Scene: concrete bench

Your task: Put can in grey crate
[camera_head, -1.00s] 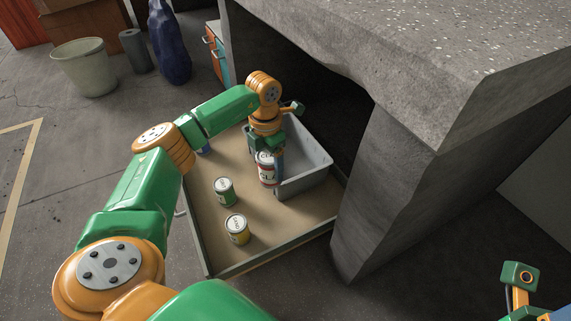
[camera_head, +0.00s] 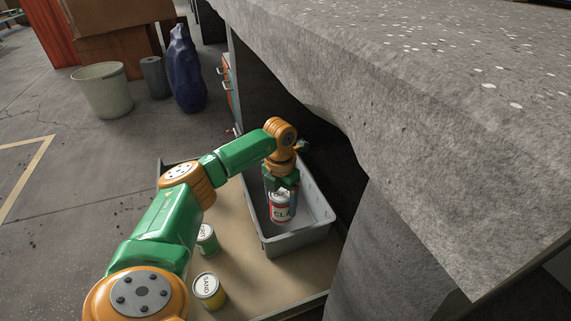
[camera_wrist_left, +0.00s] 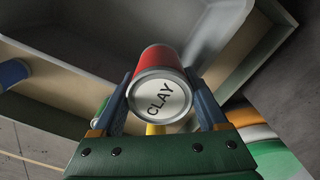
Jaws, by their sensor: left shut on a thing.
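A red and white can marked CLAY (camera_head: 280,212) is held upright by my left gripper (camera_head: 281,192). In the left wrist view the same can (camera_wrist_left: 160,92) sits between two blue fingers, which are shut on its sides. The grey crate (camera_head: 292,242) stands on the tan tray under the bench. In the head view the can overlaps the crate's opening; whether it touches the crate floor I cannot tell. The crate's grey wall also shows beyond the can in the left wrist view (camera_wrist_left: 215,30). My right gripper is out of view.
A green can (camera_head: 207,240) and a yellow can marked SAND (camera_head: 209,291) stand on the tray (camera_head: 245,275), left of the crate. The concrete bench (camera_head: 430,130) overhangs at the right.

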